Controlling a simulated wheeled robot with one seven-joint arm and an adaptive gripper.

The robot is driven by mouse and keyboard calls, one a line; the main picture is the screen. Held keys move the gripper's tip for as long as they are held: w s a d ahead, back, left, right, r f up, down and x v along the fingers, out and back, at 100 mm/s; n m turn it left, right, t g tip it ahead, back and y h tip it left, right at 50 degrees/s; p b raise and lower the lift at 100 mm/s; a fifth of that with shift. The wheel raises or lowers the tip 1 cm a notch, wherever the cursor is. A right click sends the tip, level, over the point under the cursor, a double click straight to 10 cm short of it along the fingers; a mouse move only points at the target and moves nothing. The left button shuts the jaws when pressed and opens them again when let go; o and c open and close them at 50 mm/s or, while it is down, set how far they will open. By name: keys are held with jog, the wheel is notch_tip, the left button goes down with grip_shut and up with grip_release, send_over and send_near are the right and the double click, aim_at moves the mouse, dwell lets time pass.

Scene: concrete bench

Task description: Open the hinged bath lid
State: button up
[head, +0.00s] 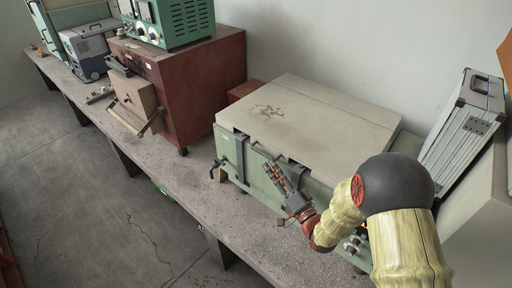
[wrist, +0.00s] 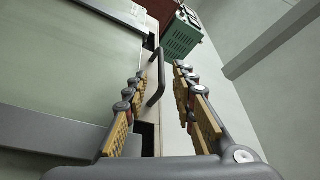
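The bath is a pale green box (head: 232,150) on the bench, with a wide beige lid (head: 310,125) lying flat and shut on top. The lid has reddish-brown stains. Grey straps run down the front near the lid's front edge. A dark bar handle (wrist: 156,78) shows at the lid's edge in the wrist view. My gripper (head: 277,172) is at the bath's front, near the lid's front edge. In the wrist view my gripper (wrist: 161,72) is open, its fingers on either side of the handle with gaps showing. Contact cannot be told.
A red-brown cabinet (head: 195,85) with a green instrument (head: 172,20) on top stands left of the bath. A silver case (head: 462,125) leans at the right. A wall is close behind. The bench (head: 190,185) has a narrow clear strip in front.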

aim_at(262, 154)
jog(key=x, duration=0.7)
jog(key=shift+w+a, duration=0.2)
jog(key=shift+w, duration=0.1)
jog(key=shift+r, duration=0.1)
jog(key=c, duration=0.3)
grip_shut()
dwell(0.4)
